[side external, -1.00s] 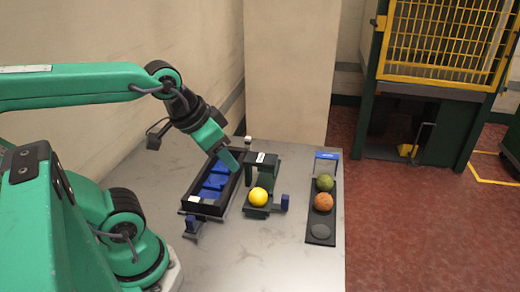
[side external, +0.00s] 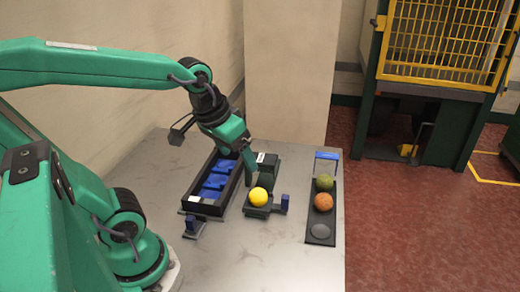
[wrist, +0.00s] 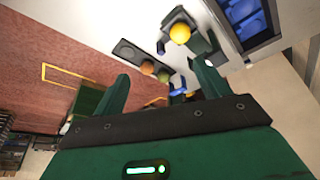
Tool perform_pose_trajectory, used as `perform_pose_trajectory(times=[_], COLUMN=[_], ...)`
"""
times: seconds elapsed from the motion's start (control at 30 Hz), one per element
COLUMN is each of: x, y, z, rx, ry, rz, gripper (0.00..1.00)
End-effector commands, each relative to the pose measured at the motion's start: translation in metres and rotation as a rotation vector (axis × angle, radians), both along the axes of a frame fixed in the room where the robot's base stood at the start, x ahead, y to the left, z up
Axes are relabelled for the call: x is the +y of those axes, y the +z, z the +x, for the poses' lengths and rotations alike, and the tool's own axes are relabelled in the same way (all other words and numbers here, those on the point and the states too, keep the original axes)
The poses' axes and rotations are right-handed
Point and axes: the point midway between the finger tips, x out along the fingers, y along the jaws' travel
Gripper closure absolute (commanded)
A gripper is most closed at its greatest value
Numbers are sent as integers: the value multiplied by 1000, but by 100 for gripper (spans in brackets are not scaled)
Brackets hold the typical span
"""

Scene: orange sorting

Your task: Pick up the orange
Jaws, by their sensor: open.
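The orange (side external: 323,202), a rough orange-coloured ball, sits on a narrow black tray at the right of the table. It also shows in the wrist view (wrist: 147,67), beyond my fingers. A green round fruit (side external: 324,183) sits just behind it on the same tray. A smooth yellow ball (side external: 258,197) rests on a small dark stand left of the tray. My gripper (side external: 250,178) is open and points down near the dark stand, above and behind the yellow ball, well left of the orange. In the wrist view nothing is between the fingers.
The black tray (side external: 320,240) has an empty round grey spot at its front and a blue-topped frame (side external: 327,156) at its back. A black crate (side external: 236,188) with blue dividers stands left of the yellow ball's stand (side external: 277,202). The table front (side external: 265,260) is clear.

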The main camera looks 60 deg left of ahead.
Motion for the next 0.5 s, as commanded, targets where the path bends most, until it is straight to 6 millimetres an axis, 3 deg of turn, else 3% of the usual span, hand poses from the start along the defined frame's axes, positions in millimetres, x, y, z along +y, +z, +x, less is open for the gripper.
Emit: perform_pose_trajectory(times=[0.5], x=[29], y=[-56], z=[58], rx=[198], ry=[319], rz=[-85], gripper=[25])
